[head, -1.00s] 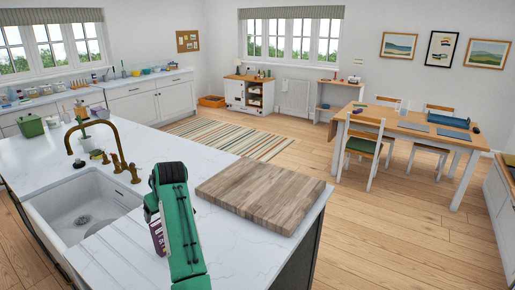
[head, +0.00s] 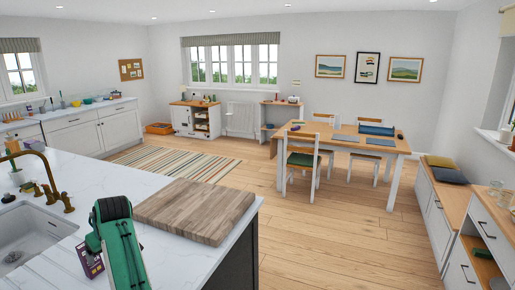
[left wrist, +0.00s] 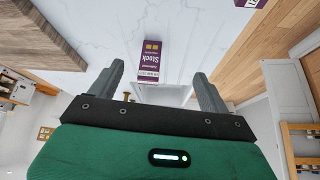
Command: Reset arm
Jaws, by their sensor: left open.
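My left arm shows as a green link above the counter in the head view, with its jaws hidden there. In the left wrist view my left gripper (left wrist: 157,72) is open, its two dark fingers apart. A purple and white stock box (left wrist: 153,52) shows between and beyond the fingertips; I cannot tell whether they touch it. The box also shows in the head view (head: 89,262), on the white counter (head: 165,262) beside the arm, partly hidden. My right gripper is not in view.
A wooden chopping board (head: 195,209) lies on the counter right of the arm. A sink (head: 22,238) with a brass tap (head: 50,190) is at the left. Open wooden floor (head: 330,235) lies beyond the counter, towards a dining table (head: 345,141) with chairs.

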